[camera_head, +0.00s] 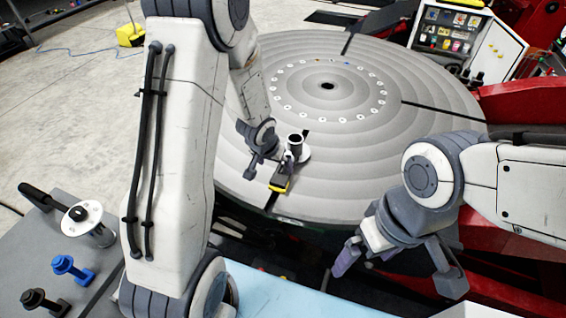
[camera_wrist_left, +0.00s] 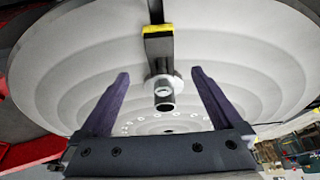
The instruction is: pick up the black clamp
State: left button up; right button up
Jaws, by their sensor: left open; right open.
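A small black clamp (camera_head: 45,301) stands on the grey table at the lower left, beside a similar blue clamp (camera_head: 72,268). My left gripper (camera_head: 263,160) is well away from both, over the grooved round plate (camera_head: 420,85). It is open beside an upright pipe piece with a round flange (camera_head: 304,153). In the left wrist view that pipe piece (camera_wrist_left: 163,88) appears between the two spread fingers, with no visible contact. A dark block with a yellow end (camera_head: 281,183) lies against the flange. My right gripper (camera_head: 396,262) is open and empty at the lower right.
A flanged piece with a black handle (camera_head: 90,228) is on the grey table (camera_head: 30,238) behind the clamps. Red machine parts (camera_head: 530,105) stand at the right. My left arm crosses the view between the table and the plate.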

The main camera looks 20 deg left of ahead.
aim_at(281, 176)
pick_arm(q)
jog(key=b+x, duration=0.2)
jog(key=x, duration=0.2)
jog(key=shift+w+a+f, duration=0.1)
jog(key=shift+w+a, duration=0.05)
jog(key=shift+w+f, duration=0.3)
jog(key=shift+f, duration=0.2)
jog(key=shift+x, duration=2.55)
grip_shut()
